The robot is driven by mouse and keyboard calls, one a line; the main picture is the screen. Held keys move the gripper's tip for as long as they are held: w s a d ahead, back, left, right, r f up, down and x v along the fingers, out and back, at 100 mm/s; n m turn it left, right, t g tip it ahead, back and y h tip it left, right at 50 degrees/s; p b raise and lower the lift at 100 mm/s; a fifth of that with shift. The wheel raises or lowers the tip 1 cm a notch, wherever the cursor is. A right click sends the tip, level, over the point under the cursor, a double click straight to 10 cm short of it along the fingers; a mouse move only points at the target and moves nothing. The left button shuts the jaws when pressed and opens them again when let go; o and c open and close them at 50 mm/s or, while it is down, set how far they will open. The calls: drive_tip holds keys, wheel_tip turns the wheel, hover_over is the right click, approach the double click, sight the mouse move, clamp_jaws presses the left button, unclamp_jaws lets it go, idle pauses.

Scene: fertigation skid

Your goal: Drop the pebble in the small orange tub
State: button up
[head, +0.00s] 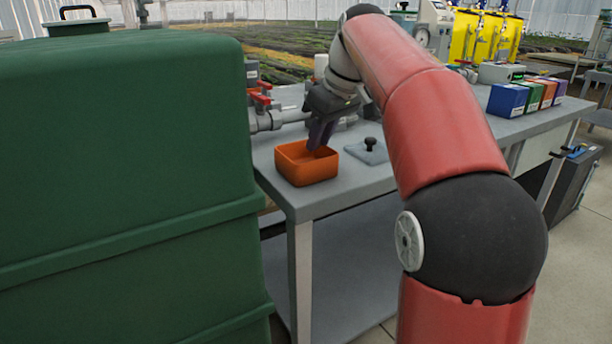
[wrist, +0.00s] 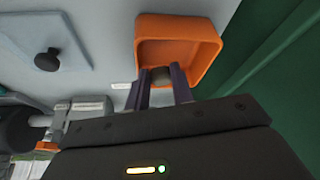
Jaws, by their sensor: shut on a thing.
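The small orange tub (head: 306,168) stands on the grey bench near its left front corner. In the wrist view the tub (wrist: 178,26) lies just past my fingertips, and its inside looks empty where I can see it. My gripper (head: 321,142) points down at the tub's back right rim in the head view. In the wrist view my gripper (wrist: 162,82) is shut on the pebble (wrist: 161,74), a small grey-brown lump between the fingertips. The pebble overlaps the tub's near edge in that view; its height over the tub is hard to tell. The head view does not show the pebble clearly.
A grey plate with a black knob (head: 370,145) lies right of the tub. A big green tank (head: 130,170) stands close on the left. Grey pipes with red-handled valves (head: 262,98) run behind the tub. Several coloured boxes (head: 508,99) stand farther right on the bench.

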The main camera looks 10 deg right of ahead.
drive_tip(key=o, duration=1)
drive_tip(key=shift+o, duration=0.2)
drive_tip(key=p+v, duration=0.2)
drive_tip(key=v, duration=0.5)
drive_tip(key=shift+s+r, duration=0.2)
drive_tip(key=shift+r, duration=0.15)
drive_tip(key=shift+d, duration=0.1)
